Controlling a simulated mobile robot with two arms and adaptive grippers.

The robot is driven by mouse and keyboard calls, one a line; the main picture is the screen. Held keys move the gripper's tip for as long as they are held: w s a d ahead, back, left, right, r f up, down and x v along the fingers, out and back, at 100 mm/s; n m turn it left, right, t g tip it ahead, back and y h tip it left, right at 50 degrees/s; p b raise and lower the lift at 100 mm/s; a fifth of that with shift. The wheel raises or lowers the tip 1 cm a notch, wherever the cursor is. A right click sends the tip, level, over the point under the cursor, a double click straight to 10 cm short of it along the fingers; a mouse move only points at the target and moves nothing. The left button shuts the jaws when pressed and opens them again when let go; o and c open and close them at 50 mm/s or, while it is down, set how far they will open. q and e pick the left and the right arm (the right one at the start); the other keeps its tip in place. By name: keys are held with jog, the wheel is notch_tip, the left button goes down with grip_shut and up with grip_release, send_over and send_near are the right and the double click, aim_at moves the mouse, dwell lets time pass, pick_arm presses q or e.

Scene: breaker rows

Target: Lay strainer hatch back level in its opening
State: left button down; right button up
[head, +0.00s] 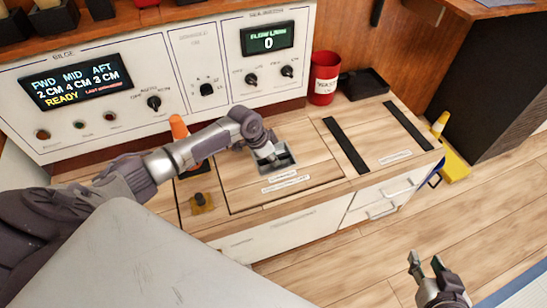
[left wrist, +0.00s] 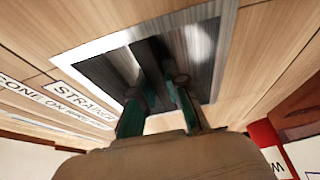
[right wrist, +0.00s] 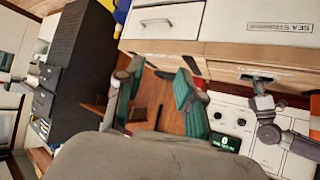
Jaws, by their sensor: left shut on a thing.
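The strainer hatch (head: 305,155) is a wood-grain panel in the counter top, with a recessed metal pull cup (head: 290,148) and labels beside it. It looks about level with the counter, with thin dark seams around it; I cannot tell if it is fully seated. My left gripper (head: 272,160) reaches down into the cup and is shut on the hatch's pull; the left wrist view shows its fingers inside the metal cup (left wrist: 200,45). The grip itself is partly hidden. My right gripper (head: 426,262) is open and empty over the floor, right of the cabinet.
A bilge panel (head: 75,85) with knobs stands behind the counter. A red cup (head: 323,78) and black tray (head: 363,84) are at the back right. An orange cone (head: 179,127) stands left, behind my left arm. A yellow item (head: 455,165) stands right of the cabinet.

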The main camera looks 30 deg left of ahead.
pick_arm(q)
jog(key=shift+w+f, duration=0.1)
jog(key=c, duration=1.1)
grip_release()
jog(key=shift+s+f, duration=0.25)
jog(key=v, duration=1.2)
jog(key=shift+r, duration=0.2)
pick_arm(e)
jog(key=shift+w+a+r+t, duration=0.15)
jog(key=shift+w+r+t, duration=0.25)
jog(key=shift+w+r, duration=0.1)
pick_arm(q)
jog(key=shift+f, duration=0.1)
pick_arm(e)
jog(key=shift+s, duration=0.1)
